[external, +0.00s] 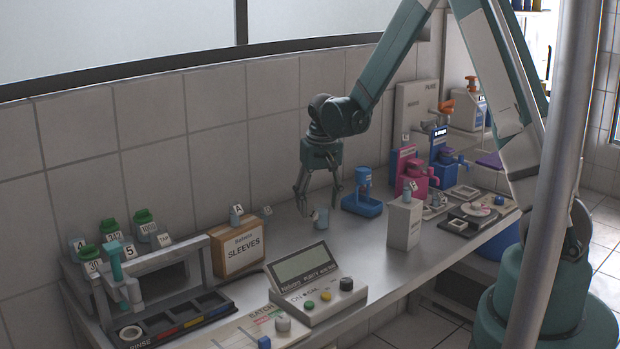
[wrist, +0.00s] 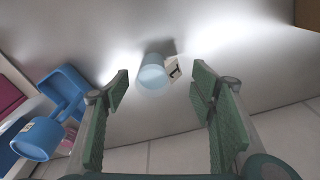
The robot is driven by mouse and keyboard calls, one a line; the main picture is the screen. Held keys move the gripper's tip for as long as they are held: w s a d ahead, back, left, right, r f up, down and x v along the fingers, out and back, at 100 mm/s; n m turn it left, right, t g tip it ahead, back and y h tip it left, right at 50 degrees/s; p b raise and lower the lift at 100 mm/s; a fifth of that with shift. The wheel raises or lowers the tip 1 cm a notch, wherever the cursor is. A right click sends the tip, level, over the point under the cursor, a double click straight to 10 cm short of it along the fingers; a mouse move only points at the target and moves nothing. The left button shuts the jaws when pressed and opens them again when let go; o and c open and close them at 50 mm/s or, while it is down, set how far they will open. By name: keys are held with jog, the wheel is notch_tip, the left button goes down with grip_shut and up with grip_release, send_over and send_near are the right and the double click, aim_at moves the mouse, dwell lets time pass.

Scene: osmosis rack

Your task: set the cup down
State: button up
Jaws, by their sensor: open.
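A small pale blue-grey cup (external: 321,222) stands on the grey bench, just below and between the fingertips of my gripper (external: 319,203). In the wrist view the cup (wrist: 153,75) is ahead of the fingers, with a small white tag (wrist: 173,68) marked with a dark character at its side. My gripper (wrist: 161,92) is open, with green pads spread wide on both sides. No finger appears to touch the cup.
A blue dispenser (external: 363,193) stands just right of the cup, and a white box (external: 404,224) farther right. A wooden SLEEVES box (external: 239,251) is at the left. A purity meter (external: 312,285) sits in front. The bench around the cup is clear.

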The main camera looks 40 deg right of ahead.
notch_tip(320, 180, up, 10)
jog(key=s, duration=0.1)
jog(key=shift+a+r, duration=0.2)
jog(key=shift+r, duration=0.05)
dwell(0.4)
jog(key=shift+s, duration=0.1)
dwell(0.4)
jog(key=s+a+r+n+t, duration=0.1)
jog(key=s+a+r+t, duration=0.15)
jog(key=s+r, duration=0.55)
jog(key=s+a+r+n+t, duration=0.1)
jog(key=s+a+r, duration=0.2)
jog(key=s+r, duration=0.45)
jog(key=s+a+r+n+t, duration=0.1)
jog(key=s+a, duration=0.1)
jog(key=s, duration=0.6)
jog(key=s+a+r+n+t, duration=0.1)
jog(key=s, duration=0.8)
jog(key=shift+a+r+y, duration=0.3)
jog(key=shift+a+r, duration=0.05)
jog(key=shift+a, duration=0.05)
jog(key=shift+s+f+t, duration=0.1)
jog(key=shift+t, duration=0.15)
notch_tip(320, 180, down, 7)
jog(key=b, duration=0.7)
